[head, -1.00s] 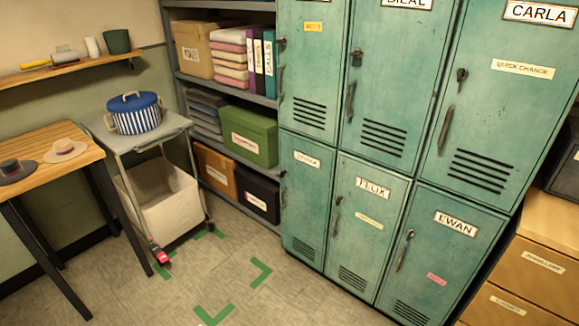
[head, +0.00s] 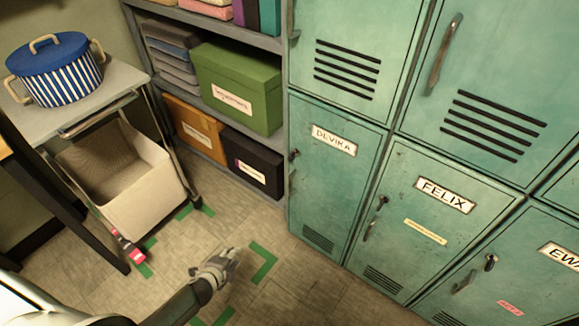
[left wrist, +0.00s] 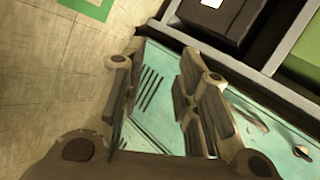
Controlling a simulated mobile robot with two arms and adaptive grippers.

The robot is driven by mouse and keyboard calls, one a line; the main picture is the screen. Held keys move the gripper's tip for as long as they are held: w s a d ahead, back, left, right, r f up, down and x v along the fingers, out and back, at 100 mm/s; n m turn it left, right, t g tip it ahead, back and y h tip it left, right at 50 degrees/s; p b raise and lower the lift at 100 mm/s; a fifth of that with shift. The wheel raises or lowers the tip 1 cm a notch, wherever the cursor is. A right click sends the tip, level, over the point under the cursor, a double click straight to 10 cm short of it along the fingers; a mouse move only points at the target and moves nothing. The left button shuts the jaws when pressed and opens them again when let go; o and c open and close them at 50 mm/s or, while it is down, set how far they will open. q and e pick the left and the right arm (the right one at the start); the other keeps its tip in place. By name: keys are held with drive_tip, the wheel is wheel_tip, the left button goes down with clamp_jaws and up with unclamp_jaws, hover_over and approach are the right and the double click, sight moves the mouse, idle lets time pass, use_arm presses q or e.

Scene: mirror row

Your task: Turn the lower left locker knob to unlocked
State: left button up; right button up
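The lower left locker (head: 330,180) is teal and has a "DEVIKA" label. Its small dark knob (head: 294,155) is at the left edge of the door in the head view, seen at a steep angle, so I cannot tell its setting. A door handle lies just below it. My left gripper (head: 228,260) is over the floor, left of this locker and apart from it. In the left wrist view the gripper (left wrist: 163,75) is open and empty, with a teal locker door behind its fingers. A dark knob-like part (left wrist: 300,152) shows at that view's lower right. My right gripper is out of view.
The "FELIX" locker (head: 430,225) is to the right. A shelf with a green box (head: 240,85) and a black box (head: 252,160) borders the lockers on the left. A cart with a cream bin (head: 150,190) stands further left. Green tape marks (head: 264,262) the open floor.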

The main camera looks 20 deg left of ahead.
use_arm(q)
drive_tip(key=w+r+m+t+h+b, duration=0.1)
drive_tip(key=w+r+m+t+b, duration=0.25)
drive_tip(key=w+r+m, duration=0.4)
drive_tip(key=m+t+h+b, duration=0.4)
drive_tip(key=m+h+b, duration=0.3)
drive_tip(key=m, duration=0.9)
approach(289, 157)
drive_tip(key=shift+n+y, duration=0.25)
drive_tip(key=shift+y, duration=0.35)
drive_tip(key=shift+d+b+x, duration=0.2)
drive_tip(key=shift+b+x, duration=0.45)
drive_tip(key=shift+x, duration=4.4)
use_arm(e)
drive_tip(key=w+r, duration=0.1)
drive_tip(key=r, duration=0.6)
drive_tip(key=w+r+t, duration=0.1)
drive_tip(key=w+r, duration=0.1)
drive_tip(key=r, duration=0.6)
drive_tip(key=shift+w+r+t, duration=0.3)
use_arm(q)
drive_tip(key=shift+r, duration=0.2)
drive_tip(key=shift+c, duration=0.2)
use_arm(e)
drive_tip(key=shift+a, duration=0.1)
use_arm(q)
clamp_jaws()
